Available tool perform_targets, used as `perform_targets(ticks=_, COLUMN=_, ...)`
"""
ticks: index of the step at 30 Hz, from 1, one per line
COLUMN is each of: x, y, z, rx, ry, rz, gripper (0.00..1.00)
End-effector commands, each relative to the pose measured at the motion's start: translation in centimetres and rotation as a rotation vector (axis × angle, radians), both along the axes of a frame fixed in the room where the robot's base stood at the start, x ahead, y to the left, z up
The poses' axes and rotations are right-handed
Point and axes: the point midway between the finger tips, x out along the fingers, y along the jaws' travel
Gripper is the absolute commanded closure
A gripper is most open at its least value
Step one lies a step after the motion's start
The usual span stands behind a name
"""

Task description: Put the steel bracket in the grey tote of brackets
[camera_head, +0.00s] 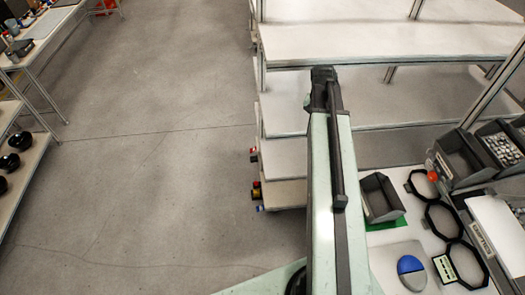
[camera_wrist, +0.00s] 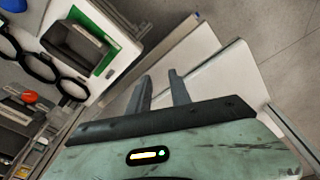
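My gripper (camera_wrist: 161,84) shows in the wrist view with its two fingers apart and nothing between them. In the head view my arm reaches up the middle, its end (camera_head: 323,76) over the white shelves. A grey tote (camera_head: 382,207) stands on a green mat on the bench at right; it also shows at the upper left of the wrist view (camera_wrist: 73,48), apart from my gripper. It looks empty in both views. Another grey bin (camera_head: 503,148) at the right edge holds small metal-coloured parts, too small to name. I cannot pick out a steel bracket in either view.
White shelves (camera_head: 390,42) stand at the back. The floor (camera_head: 150,150) at left is clear up to a rack with black domes (camera_head: 20,141).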

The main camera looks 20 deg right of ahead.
Motion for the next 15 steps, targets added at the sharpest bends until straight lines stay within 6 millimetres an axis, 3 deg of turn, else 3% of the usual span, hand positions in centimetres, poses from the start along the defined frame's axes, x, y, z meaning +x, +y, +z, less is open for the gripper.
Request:
perform_targets(ticks=1, x=0.3, y=6.6, z=-0.1, rx=0.02, ry=0.018, rz=0.133, gripper=0.75)
perform_targets(ticks=3, x=0.4, y=14.4, z=-0.2, rx=0.048, ry=0.045, rz=0.31, gripper=0.75)
perform_targets(ticks=6, x=-0.8, y=23.5, z=-0.3, rx=0.082, ry=0.08, rz=0.531, gripper=0.75)
perform_targets(ticks=7, x=-1.3, y=25.7, z=-0.3, rx=0.089, ry=0.089, rz=0.585, gripper=0.75)
perform_targets(ticks=10, x=-2.8, y=30.7, z=-0.3, rx=0.109, ry=0.112, rz=0.719, gripper=0.75)
perform_targets(ticks=15, x=-3.5, y=32.0, z=-0.3, rx=0.119, ry=0.125, rz=0.786, gripper=0.75)
